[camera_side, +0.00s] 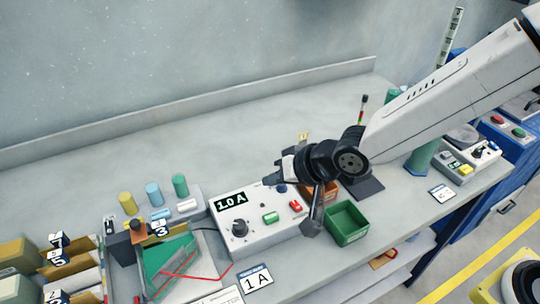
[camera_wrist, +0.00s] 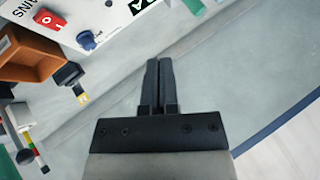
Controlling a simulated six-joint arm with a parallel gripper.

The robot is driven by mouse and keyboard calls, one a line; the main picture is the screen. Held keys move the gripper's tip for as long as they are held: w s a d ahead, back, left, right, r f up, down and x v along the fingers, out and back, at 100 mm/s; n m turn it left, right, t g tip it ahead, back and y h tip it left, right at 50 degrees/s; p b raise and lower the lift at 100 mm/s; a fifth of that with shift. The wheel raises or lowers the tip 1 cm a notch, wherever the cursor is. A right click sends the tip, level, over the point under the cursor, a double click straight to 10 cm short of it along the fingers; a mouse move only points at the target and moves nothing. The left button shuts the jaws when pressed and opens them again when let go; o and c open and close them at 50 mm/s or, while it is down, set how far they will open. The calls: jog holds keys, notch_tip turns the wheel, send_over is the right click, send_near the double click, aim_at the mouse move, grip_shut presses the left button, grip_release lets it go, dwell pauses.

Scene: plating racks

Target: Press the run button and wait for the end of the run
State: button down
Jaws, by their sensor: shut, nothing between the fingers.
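The white control box (camera_side: 245,240) stands on the bench in the side view, with a display (camera_side: 231,201) reading 1.0 A. Its top carries a black knob (camera_side: 240,228), a green button (camera_side: 270,217), a red switch (camera_side: 295,206) and a blue knob (camera_side: 281,189). I cannot read which control is marked run. My gripper (camera_side: 268,182) is shut and empty, near the box's rear edge. In the wrist view its fingers (camera_wrist: 158,72) are together over bare bench, apart from the red switch (camera_wrist: 48,19) and blue knob (camera_wrist: 88,40). The green button is not clearly seen there.
A green bin (camera_side: 347,224) stands right of the box, with a brown bin (camera_side: 330,190) behind it.

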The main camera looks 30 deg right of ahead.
aim_at(266, 215)
jog(key=shift+f, duration=4.2)
jog(key=shift+f, duration=0.95)
jog(key=shift+r, duration=0.95)
dwell(0.3)
jog(key=shift+r, duration=2.5)
